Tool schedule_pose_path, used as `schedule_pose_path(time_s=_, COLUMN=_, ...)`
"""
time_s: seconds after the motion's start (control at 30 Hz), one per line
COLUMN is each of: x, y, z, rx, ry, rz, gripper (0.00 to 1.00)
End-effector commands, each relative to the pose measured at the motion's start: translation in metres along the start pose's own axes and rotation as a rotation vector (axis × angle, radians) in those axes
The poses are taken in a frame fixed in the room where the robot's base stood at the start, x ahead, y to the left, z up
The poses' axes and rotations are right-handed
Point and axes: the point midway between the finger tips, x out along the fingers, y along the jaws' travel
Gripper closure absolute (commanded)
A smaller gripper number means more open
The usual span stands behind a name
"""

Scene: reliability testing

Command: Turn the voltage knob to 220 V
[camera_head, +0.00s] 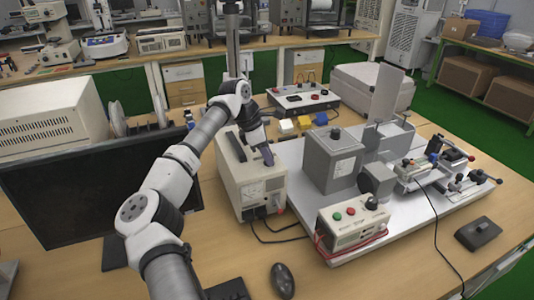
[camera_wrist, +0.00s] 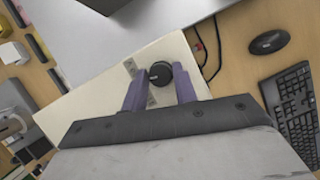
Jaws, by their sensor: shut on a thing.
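The beige power unit (camera_head: 262,190) stands on the bench at the centre of the head view, and its pale face (camera_wrist: 95,90) fills the middle of the wrist view. The black round voltage knob (camera_wrist: 160,72) is on that face, between my two purple fingers. My gripper (camera_wrist: 160,80) is shut on the knob, a finger on each side. In the head view, my gripper (camera_head: 267,157) is at the upper front of the unit and hides the knob there. The knob's scale and setting are not readable.
A grey-white platform (camera_head: 300,150) with a grey box (camera_head: 332,160) and fixtures stands to the right. A control box (camera_head: 352,222) with buttons is in front. Cables (camera_head: 272,228) lie by the unit. A mouse (camera_head: 283,280) and monitor (camera_head: 100,190) are nearby.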

Motion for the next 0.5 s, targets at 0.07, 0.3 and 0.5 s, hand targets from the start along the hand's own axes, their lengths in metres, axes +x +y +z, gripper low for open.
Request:
schedule_pose_path(time_s=0.07, x=-0.002, y=0.0011, z=0.0012, rx=0.064, ry=0.001, rz=-0.026, gripper=0.94)
schedule_pose_path(time_s=0.3, x=-0.002, y=0.0023, z=0.0019, rx=0.255, ry=0.002, rz=-0.105, gripper=0.94)
schedule_pose_path(time_s=0.5, x=-0.0014, y=0.0028, z=0.0021, rx=0.377, ry=0.001, rz=-0.155, gripper=0.94)
